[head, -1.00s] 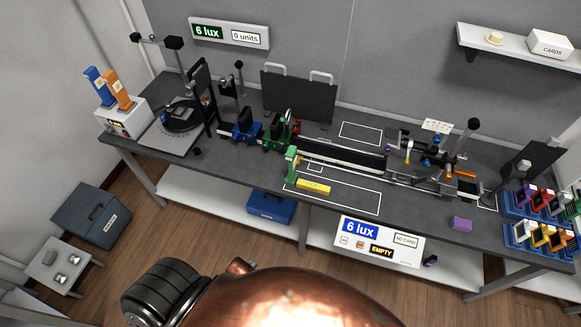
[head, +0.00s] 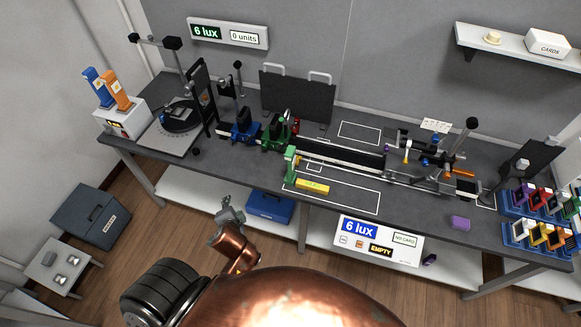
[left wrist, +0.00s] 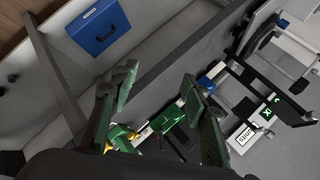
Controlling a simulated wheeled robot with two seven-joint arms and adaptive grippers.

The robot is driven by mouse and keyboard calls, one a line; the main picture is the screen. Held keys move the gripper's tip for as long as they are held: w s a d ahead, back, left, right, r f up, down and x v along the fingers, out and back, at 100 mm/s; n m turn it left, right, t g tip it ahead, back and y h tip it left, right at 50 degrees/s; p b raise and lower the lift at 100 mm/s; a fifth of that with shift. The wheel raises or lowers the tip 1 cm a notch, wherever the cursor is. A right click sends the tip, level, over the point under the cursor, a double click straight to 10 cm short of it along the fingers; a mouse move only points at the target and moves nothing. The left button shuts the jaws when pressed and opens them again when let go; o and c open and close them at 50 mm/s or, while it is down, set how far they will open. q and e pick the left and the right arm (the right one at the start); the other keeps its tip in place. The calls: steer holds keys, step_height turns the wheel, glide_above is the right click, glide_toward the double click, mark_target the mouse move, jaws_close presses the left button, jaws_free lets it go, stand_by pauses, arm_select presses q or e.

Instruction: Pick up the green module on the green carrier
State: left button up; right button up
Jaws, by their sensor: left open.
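A green carrier (head: 275,138) with a dark upper part stands on the bench near the left end of the long rail. A separate green upright piece (head: 291,160) stands in front of it, beside a yellow bar; I cannot tell which green part is the module. My left gripper (head: 228,210) is in front of the bench, below its front edge in the picture, apart from both green pieces. In the left wrist view its green-padded fingers (left wrist: 159,75) are spread with nothing held, and green parts (left wrist: 168,117) show beyond and between them. My right gripper is not in view.
A blue carrier (head: 243,131) stands just left of the green one, and a black panel (head: 297,96) stands behind. A turntable (head: 180,117) is at the left. A blue box (head: 270,205) lies on the lower shelf. Bare bench lies left of the green upright.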

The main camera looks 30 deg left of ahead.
mark_target(288, 160)
arm_select(q)
steer(key=w+r+m+t+y, duration=0.3)
steer(key=w+r+m+t, duration=0.3)
steer(key=w+r+m, duration=0.5)
steer(key=w+d+m+t+h, duration=0.1)
steer(key=w+d+m, duration=0.1)
steer(key=m, duration=0.3)
steer(key=w+d+f+m+t+h, duration=0.1)
steer(key=w+d+m+h, duration=0.1)
steer(key=d+m, duration=0.3)
steer(key=w+d+f+m+t+h, duration=0.1)
steer(key=w+d+m+t+h, duration=0.1)
steer(key=m, duration=0.4)
steer(key=shift+w+d, duration=0.9)
steer(key=shift+w, duration=0.2)
steer(key=shift+w+d+f+m+h, duration=0.1)
steer(key=shift+w+m+h, duration=0.2)
steer(key=shift+w, duration=0.1)
steer(key=x, duration=0.7)
steer(key=shift+s+a+p, duration=0.1)
steer(key=shift+a+p, duration=0.2)
jaws_close()
